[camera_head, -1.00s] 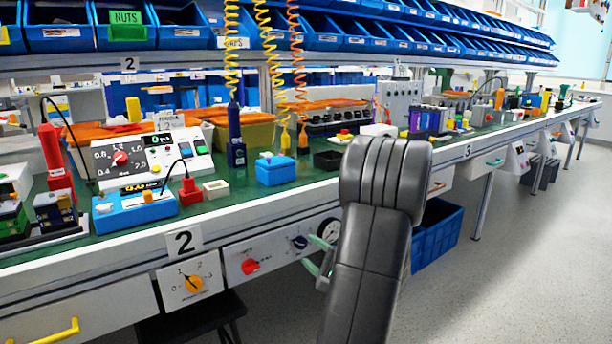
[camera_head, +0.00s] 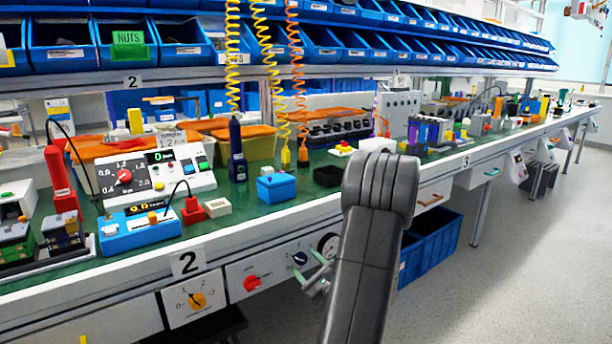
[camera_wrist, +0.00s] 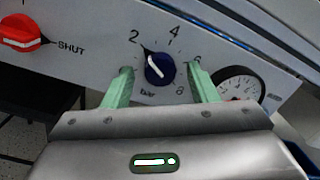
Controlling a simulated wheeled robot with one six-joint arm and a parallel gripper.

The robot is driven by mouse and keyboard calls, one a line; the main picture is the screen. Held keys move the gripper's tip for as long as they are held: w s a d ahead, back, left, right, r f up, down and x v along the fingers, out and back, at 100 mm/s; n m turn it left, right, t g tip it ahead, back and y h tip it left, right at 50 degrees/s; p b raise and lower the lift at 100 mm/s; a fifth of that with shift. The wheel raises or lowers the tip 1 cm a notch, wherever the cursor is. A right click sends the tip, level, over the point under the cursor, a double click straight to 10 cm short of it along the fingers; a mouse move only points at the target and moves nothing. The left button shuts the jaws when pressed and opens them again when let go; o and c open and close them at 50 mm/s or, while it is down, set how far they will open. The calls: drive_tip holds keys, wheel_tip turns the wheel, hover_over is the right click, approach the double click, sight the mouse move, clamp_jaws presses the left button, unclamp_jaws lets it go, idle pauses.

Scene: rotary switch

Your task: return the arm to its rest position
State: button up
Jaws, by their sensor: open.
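My gripper (camera_head: 311,269) is open in the head view, its green fingers in front of the bench's lower front panel. In the wrist view my gripper (camera_wrist: 162,84) has one finger to each side of a blue knob (camera_wrist: 160,70), with clear gaps and nothing held. The knob has a white pointer line and sits in a printed scale from 2 to 8 bar; a black mark points toward 2. The blue knob (camera_head: 299,258) also shows in the head view, just left of the fingers. Its distance in depth from the fingertips is hard to tell.
A pressure gauge (camera_wrist: 239,87) is right of the blue knob. A red knob (camera_head: 252,283) and an orange rotary knob (camera_head: 197,300) are on panels to the left. The green bench top (camera_head: 275,212) is crowded above. Blue crates (camera_head: 432,245) stand under it; floor at right is clear.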

drive_tip(key=m+p, duration=0.4)
drive_tip(key=p, duration=0.1)
drive_tip(key=m+p, duration=0.2)
drive_tip(key=shift+r+m+h, duration=0.25)
drive_tip(key=shift+m+h, duration=0.05)
drive_tip(key=m+p, duration=0.3)
drive_tip(key=p, duration=0.1)
drive_tip(key=shift+m, duration=0.3)
drive_tip(key=shift+f+m+p, duration=0.1)
drive_tip(key=shift+m+p, duration=0.5)
drive_tip(key=shift+p, duration=0.1)
